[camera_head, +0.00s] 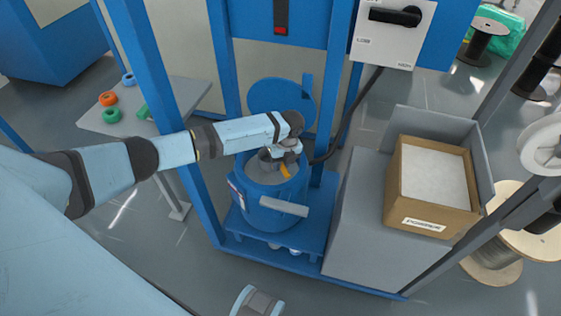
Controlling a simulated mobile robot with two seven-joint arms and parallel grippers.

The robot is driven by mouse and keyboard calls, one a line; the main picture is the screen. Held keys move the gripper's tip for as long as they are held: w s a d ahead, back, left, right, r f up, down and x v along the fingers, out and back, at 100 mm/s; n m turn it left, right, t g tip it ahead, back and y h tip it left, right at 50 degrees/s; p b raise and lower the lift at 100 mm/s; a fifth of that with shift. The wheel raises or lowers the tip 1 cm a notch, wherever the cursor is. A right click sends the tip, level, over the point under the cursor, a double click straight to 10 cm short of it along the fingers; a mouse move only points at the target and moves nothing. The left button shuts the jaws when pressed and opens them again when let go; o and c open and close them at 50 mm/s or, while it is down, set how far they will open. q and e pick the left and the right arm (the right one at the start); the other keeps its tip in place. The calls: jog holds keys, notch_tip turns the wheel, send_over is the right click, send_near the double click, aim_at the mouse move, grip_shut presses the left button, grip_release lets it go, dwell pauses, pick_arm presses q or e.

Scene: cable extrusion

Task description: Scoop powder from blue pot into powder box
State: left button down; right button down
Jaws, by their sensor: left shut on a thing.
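The blue pot (268,208) stands on a low blue platform in the middle, with its round blue lid (281,95) raised behind it. Greyish contents show inside, partly covered by my arm. My left gripper (284,160) is over the pot's mouth, pointing down, and is shut on the scoop. Only a small orange-yellow part of the scoop (285,171) shows; its bowl is hidden, so I cannot tell if it carries powder. The powder box (428,221) is an open labelled cardboard box at the right, with white powder (433,177) inside. My right gripper is not in view.
Blue uprights (222,55) frame the pot, and a switch box (392,32) hangs above. A grey table (185,95) with coloured rings is at the left. Spools stand at the right.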

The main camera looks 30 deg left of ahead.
pick_arm(q)
jog(key=shift+f, duration=0.3)
dwell(0.4)
jog(key=shift+f, duration=0.65)
jog(key=shift+f, duration=0.6)
dwell(0.4)
jog(key=shift+f+b, duration=0.35)
jog(key=shift+f, duration=0.25)
jog(key=shift+f, duration=0.4)
dwell(0.6)
